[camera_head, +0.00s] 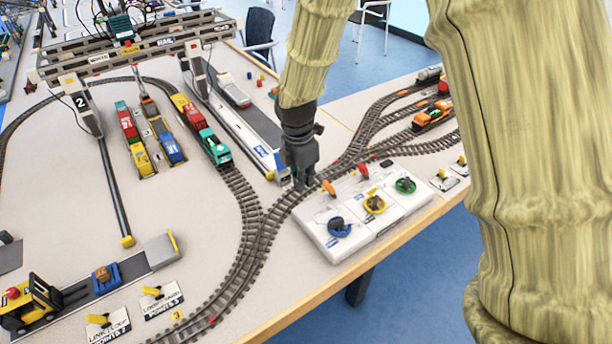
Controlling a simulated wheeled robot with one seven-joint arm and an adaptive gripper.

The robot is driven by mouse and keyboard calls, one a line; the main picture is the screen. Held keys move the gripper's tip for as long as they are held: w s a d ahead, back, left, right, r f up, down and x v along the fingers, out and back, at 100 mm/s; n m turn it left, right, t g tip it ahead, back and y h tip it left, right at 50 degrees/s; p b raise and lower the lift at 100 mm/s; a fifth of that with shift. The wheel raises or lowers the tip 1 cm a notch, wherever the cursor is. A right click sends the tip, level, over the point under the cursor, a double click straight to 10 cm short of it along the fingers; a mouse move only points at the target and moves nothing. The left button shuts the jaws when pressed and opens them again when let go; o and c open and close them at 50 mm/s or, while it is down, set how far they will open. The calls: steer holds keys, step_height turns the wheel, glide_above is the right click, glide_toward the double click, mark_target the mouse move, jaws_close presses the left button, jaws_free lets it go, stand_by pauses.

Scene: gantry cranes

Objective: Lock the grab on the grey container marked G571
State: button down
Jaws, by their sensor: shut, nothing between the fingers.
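My gripper (302,178) is shut and empty, pointing down at the back left corner of a white control box (345,250). A gantry crane (135,55) marked 2 stands at upper left. I cannot make out the grab clearly.
Curved track (245,225) passes left of the control box. A yellow forklift (28,304) is at lower left. The table's wooden edge (400,237) runs along the front right.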

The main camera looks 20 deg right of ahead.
mark_target(331, 191)
steer(key=f, duration=0.4)
steer(key=f+p, duration=0.1)
steer(key=f, duration=0.2)
steer(key=shift+d, duration=0.3)
steer(key=shift+w+d, duration=0.2)
steer(key=shift+d, duration=0.1)
steer(key=shift+w+d+r+p, duration=0.2)
steer(key=shift+d, duration=0.3)
steer(key=shift+w+d+r+p, duration=0.15)
steer(key=shift+d+p, duration=0.1)
steer(key=shift+d, duration=0.2)
steer(key=shift+w+d+r+p, duration=0.2)
steer(key=shift+d, duration=0.3)
steer(key=shift+r, duration=0.15)
